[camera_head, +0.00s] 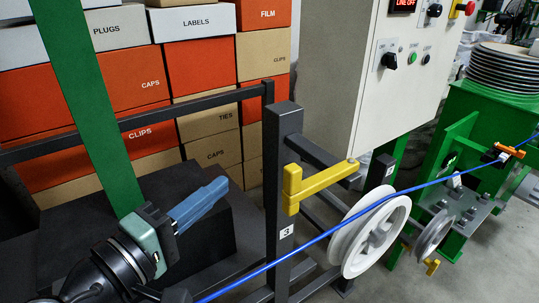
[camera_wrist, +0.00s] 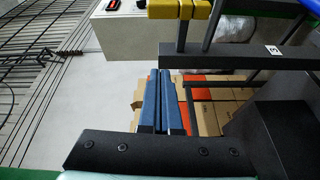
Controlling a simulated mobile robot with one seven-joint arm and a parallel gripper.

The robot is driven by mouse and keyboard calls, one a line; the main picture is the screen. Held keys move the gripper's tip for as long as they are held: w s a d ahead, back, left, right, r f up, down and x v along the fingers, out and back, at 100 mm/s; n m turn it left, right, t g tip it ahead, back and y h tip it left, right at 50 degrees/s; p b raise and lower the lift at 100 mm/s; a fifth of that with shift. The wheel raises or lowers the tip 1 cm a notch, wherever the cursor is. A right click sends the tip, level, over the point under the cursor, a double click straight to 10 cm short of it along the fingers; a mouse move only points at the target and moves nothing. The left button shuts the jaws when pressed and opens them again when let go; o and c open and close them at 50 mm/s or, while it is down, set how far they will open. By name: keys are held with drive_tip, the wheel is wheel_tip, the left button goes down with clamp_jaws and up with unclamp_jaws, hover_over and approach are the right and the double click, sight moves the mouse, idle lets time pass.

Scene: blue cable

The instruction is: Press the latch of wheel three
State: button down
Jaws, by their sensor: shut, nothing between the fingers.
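The dark post marked 3 (camera_head: 286,232) stands near the middle of the head view. In the wrist view the shut fingers (camera_wrist: 160,74) lie below the yellow latch (camera_wrist: 163,9) at the top edge. The label 3 (camera_wrist: 273,50) shows at the right.
Stacked boxes (camera_head: 207,88) fill the back left. A dark rail (camera_head: 150,118) and a green bar (camera_head: 85,100) cross in front of them. A pale control cabinet (camera_head: 372,100) stands behind the latch. A smaller grey wheel (camera_head: 434,235) and green frames are at right.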

drive_tip(key=shift+s+a+f+h, duration=0.15)
drive_tip(key=shift+s+f+h, duration=0.05)
drive_tip(key=shift+s+h, duration=0.35)
drive_tip(key=w+d+p, duration=0.5)
drive_tip(key=d, duration=0.3)
drive_tip(key=shift+p, duration=0.35)
drive_tip(key=shift+s+d+n+y, duration=0.15)
drive_tip(key=shift+n+y, duration=0.2)
drive_tip(key=shift+n, duration=0.05)
